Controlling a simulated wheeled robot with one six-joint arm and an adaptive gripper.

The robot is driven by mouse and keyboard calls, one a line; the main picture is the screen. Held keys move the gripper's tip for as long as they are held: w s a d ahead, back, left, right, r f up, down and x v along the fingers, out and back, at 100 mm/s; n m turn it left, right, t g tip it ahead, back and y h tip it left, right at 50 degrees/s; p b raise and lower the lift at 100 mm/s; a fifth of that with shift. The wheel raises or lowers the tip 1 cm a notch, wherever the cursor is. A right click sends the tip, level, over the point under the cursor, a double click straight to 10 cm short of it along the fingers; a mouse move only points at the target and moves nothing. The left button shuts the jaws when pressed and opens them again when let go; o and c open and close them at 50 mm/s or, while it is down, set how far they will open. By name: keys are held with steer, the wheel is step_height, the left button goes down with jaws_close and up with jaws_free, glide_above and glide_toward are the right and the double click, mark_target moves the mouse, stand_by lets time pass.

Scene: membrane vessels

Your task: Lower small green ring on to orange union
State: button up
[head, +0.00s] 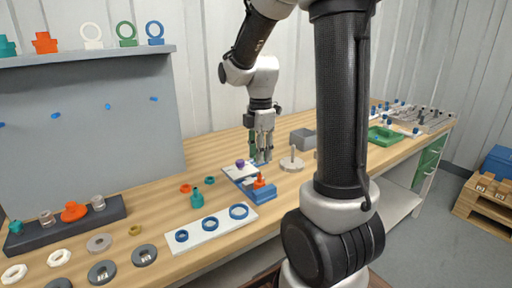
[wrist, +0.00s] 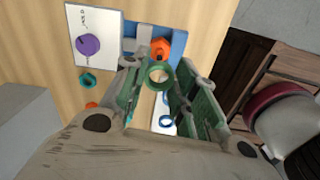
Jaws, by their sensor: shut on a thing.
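The small green ring (wrist: 149,77) is between the fingertips of my gripper (wrist: 160,82) in the wrist view, and the gripper is shut on it. In the head view my gripper (head: 262,156) points down above the bench; the ring is too small to make out there. The orange union (head: 259,182) stands upright in a blue holder (head: 263,194).
A white card (wrist: 103,21) with a purple part (wrist: 89,45) lies next to the holder. A teal fitting (head: 197,200) and a white plate (head: 211,233) with blue rings are nearby. A round grey piece with a post (head: 292,162) stands right of the gripper.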

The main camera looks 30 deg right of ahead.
steer(key=shift+d+f, duration=0.15)
steer(key=shift+f, duration=3.75)
steer(key=o, duration=0.8)
steer(key=shift+c, duration=0.2)
step_height(320, 180, up, 12)
